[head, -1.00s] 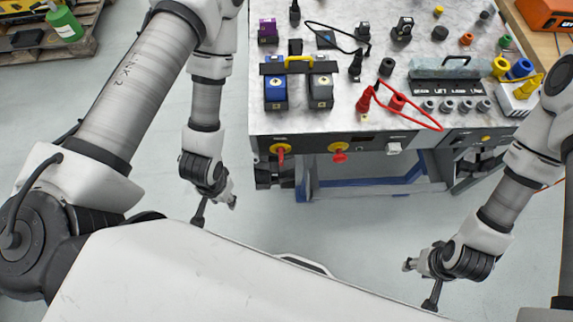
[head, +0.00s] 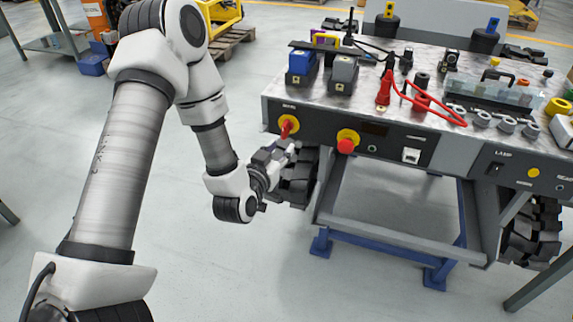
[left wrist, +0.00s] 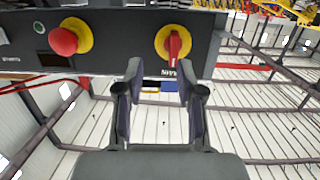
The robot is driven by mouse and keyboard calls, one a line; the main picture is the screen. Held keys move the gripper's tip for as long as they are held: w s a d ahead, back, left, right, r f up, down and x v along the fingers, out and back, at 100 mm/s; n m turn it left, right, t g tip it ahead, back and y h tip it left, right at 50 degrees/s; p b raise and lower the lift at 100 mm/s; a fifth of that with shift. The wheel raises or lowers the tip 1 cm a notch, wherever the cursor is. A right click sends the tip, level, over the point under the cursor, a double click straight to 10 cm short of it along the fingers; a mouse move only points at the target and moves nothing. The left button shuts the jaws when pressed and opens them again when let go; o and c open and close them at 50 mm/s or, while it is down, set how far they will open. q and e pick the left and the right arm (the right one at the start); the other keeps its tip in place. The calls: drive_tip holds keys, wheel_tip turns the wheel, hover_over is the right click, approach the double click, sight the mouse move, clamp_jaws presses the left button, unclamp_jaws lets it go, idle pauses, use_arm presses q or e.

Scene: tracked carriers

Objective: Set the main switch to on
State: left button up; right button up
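The main switch (head: 288,127) is a red rotary handle on a round yellow plate, at the left end of the dark front panel, under a small label. In the left wrist view, which is upside down, the switch (left wrist: 174,45) shows beyond the fingertips, its red handle roughly upright in the picture. My left gripper (head: 280,152) is just below and in front of the switch in the head view. In the left wrist view the left gripper (left wrist: 160,73) is open and empty, its fingers apart from the handle. My right gripper is out of view.
A red mushroom button (head: 346,145) on a yellow plate sits right of the switch. A white rocker switch (head: 411,155) is farther right. Blue (head: 302,66) and grey (head: 342,74) blocks and red cables stand on top. A black track (head: 298,178) lies close behind the gripper.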

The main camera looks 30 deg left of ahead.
sight(283, 127)
use_arm(q)
drive_tip(key=shift+n+t+y, duration=0.3)
drive_tip(key=shift+t+y, duration=0.3)
drive_tip(key=shift+t, duration=0.1)
drive_tip(key=w+a, duration=0.1)
drive_tip(key=w, duration=0.1)
drive_tip(key=w+a+r, duration=0.1)
drive_tip(key=w, duration=0.2)
drive_tip(key=w+a+b, duration=0.1)
drive_tip(key=w, duration=0.1)
drive_tip(key=shift+w+a+r, duration=0.25)
drive_tip(key=shift+r, duration=0.05)
clamp_jaws()
